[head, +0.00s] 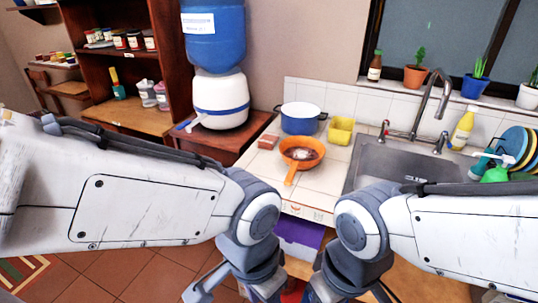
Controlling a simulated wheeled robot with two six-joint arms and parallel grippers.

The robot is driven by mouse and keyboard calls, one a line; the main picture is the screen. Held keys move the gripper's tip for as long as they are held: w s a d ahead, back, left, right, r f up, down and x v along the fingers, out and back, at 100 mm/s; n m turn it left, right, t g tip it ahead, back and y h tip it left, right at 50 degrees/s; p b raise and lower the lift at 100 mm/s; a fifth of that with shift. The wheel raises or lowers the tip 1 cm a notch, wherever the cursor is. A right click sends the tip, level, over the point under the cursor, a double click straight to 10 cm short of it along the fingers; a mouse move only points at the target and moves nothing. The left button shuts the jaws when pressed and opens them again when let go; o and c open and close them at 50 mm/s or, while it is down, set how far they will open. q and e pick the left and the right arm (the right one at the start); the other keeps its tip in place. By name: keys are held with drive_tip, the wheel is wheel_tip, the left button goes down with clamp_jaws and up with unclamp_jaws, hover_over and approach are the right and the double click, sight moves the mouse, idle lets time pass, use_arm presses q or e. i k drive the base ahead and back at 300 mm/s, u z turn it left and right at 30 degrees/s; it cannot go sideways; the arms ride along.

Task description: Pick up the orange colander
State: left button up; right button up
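The orange colander (302,153) sits on the white tiled counter to the left of the sink. The inside looks brownish with a pale patch. My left gripper (235,288) and my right gripper (338,286) hang low at the bottom of the view, in front of and below the counter, both apart from the colander. Their fingertips are cut off or hidden, so I cannot tell whether they are open.
A blue pot (301,122) stands behind the colander, a yellow container (341,131) behind it to the right. A reddish block (268,142) lies to its left. The sink (395,162) with a tall faucet (432,95) is at right. A water dispenser (219,98) stands at left.

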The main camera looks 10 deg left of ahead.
sight(302, 153)
drive_tip(key=z, duration=1.85)
drive_tip(key=k, duration=1.05)
drive_tip(key=u, duration=1.85)
drive_tip(key=i, duration=0.5)
drive_tip(key=u, duration=0.05)
